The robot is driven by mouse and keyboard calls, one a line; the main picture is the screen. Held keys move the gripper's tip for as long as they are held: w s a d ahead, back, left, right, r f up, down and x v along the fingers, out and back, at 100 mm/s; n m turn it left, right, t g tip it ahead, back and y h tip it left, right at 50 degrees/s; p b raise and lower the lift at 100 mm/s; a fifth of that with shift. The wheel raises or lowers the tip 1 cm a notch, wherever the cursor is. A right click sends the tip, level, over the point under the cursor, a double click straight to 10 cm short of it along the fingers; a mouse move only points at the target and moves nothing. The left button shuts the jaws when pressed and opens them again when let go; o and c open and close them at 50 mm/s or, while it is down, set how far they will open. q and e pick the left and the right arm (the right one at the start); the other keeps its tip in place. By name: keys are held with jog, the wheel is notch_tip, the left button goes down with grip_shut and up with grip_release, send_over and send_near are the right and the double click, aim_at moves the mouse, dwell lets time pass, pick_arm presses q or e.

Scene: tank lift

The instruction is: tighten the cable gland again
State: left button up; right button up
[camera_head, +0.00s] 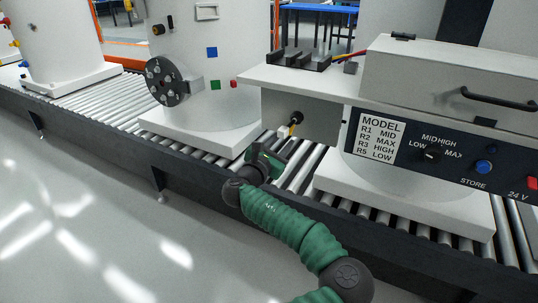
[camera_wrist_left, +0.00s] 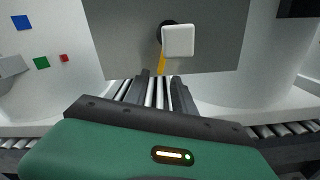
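The black round cable gland (camera_head: 296,117) sits on the grey side panel under the white shelf, with a short yellow cable (camera_head: 292,129) hanging from it. In the left wrist view the gland (camera_wrist_left: 168,33) is partly hidden by a white square piece (camera_wrist_left: 178,41) in front of it, and the yellow cable (camera_wrist_left: 162,62) runs down below. My left gripper (camera_head: 279,156) is below and a little left of the gland, apart from it. In the left wrist view its two dark fingers (camera_wrist_left: 160,80) are spread, with nothing between them. My right gripper is not in view.
A control box (camera_head: 440,150) with a model label, knob and buttons stands right of the gland. A white tank (camera_head: 215,75) with a bolted black flange (camera_head: 168,82) stands left. The roller conveyor (camera_head: 115,108) runs beneath. Open floor (camera_head: 70,210) lies in front.

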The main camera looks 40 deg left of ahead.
pick_arm(q)
jog(key=p+v, duration=0.3)
jog(key=v, duration=1)
jog(key=shift+s+d, duration=0.15)
jog(key=shift+s, duration=0.05)
